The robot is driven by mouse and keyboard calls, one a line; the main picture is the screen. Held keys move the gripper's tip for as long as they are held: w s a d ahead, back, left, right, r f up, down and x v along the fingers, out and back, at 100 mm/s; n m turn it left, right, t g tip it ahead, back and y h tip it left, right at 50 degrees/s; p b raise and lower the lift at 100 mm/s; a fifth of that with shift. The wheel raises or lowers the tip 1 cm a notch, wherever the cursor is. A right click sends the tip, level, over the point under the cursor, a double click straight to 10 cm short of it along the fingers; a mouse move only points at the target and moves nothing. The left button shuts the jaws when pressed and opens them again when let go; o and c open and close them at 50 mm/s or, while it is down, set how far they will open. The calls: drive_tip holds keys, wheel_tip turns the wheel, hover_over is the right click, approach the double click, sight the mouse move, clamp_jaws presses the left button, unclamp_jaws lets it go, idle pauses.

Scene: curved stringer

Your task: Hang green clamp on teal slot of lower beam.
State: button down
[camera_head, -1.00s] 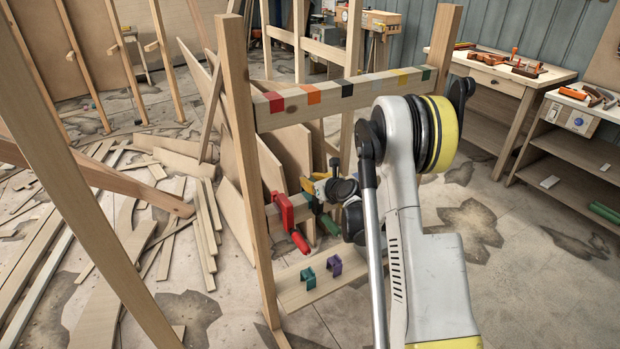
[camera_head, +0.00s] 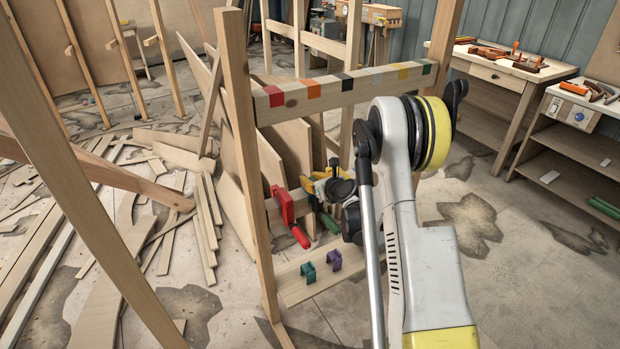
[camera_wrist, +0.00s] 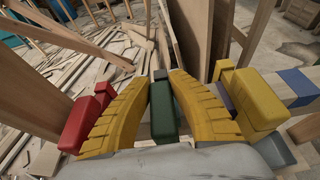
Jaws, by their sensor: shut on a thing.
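My gripper (camera_wrist: 163,88) is shut on the green clamp (camera_wrist: 164,110), with its yellow ribbed fingers on either side of it. In the head view my gripper (camera_head: 322,187) is at the lower beam (camera_head: 269,213), right of the red clamp. The green clamp's handle (camera_head: 330,223) hangs below it there. The lower beam also shows in the wrist view at right (camera_wrist: 305,98), with a blue patch (camera_wrist: 297,81). I cannot tell whether the green clamp touches the beam. The teal slot is not clearly visible; my gripper and the clamps cover much of the beam.
A red clamp (camera_head: 287,208) hangs on the lower beam, close left of my gripper; a yellow clamp (camera_wrist: 252,101) is close right. The upper beam (camera_head: 360,88) with coloured patches is above. Teal (camera_head: 308,273) and purple (camera_head: 335,260) pieces sit on the board below.

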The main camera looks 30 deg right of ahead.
drive_tip(key=c, duration=1.2)
unclamp_jaws()
drive_tip(key=shift+c, duration=0.2)
drive_tip(key=v, duration=1.2)
